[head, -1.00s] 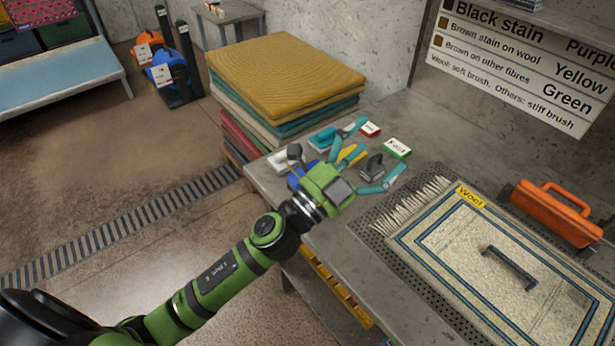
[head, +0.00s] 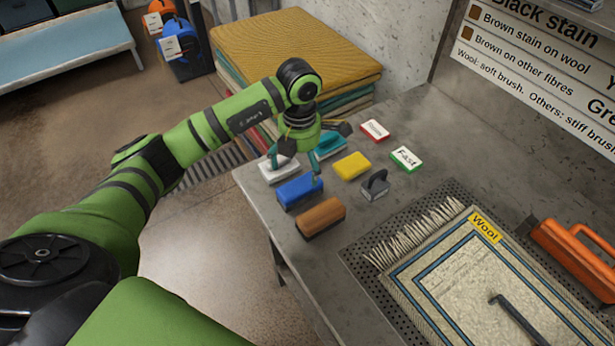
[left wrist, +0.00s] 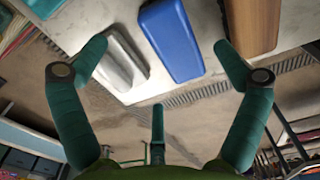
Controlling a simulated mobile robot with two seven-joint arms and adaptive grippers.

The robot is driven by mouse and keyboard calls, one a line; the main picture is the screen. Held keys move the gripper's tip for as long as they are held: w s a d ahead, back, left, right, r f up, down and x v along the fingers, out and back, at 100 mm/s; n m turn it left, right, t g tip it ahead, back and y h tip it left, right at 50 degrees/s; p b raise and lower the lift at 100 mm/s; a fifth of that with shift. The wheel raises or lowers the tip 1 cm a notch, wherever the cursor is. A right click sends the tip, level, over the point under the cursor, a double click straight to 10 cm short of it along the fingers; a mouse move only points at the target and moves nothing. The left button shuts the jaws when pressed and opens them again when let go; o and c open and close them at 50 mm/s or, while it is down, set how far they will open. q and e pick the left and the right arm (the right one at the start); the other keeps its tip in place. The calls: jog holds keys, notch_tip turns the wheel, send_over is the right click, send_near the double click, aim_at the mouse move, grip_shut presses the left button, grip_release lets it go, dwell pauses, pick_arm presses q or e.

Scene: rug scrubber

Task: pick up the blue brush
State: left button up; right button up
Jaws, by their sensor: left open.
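The blue brush (head: 299,191) lies on the grey table between a white brush (head: 279,170) and a brown brush (head: 320,217). My left gripper (head: 302,163) is open above the table's left end, over the white and blue brushes. One teal finger comes down in front of the blue brush's far side. In the left wrist view the blue brush (left wrist: 171,38) shows between the spread fingers of the gripper (left wrist: 163,52), with the white brush (left wrist: 125,62) beside the left finger. Nothing is held. My right gripper is not in view.
A yellow brush (head: 352,165), a grey handled brush (head: 375,186), a teal brush (head: 331,145) and two cards, red (head: 374,130) and green "Fast" (head: 406,159), lie nearby. A rug sample (head: 440,290) lies right on a perforated mat. Stacked rugs (head: 300,50) stand behind.

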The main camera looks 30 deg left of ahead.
aim_at(297, 181)
pick_arm(q)
jog(key=shift+s+a+f+p, duration=0.1)
jog(key=shift+s+f+p, duration=0.85)
jog(key=shift+f+p, duration=0.2)
notch_tip(297, 181, down, 3)
jog(key=shift+w+r+p, duration=0.15)
jog(key=shift+p, duration=0.15)
jog(key=shift+w+f, duration=0.1)
jog(key=shift+f, duration=0.4)
jog(key=shift+c, duration=0.4)
jog(key=c, duration=1.2)
jog(key=shift+c, duration=0.2)
jog(key=shift+r, duration=0.15)
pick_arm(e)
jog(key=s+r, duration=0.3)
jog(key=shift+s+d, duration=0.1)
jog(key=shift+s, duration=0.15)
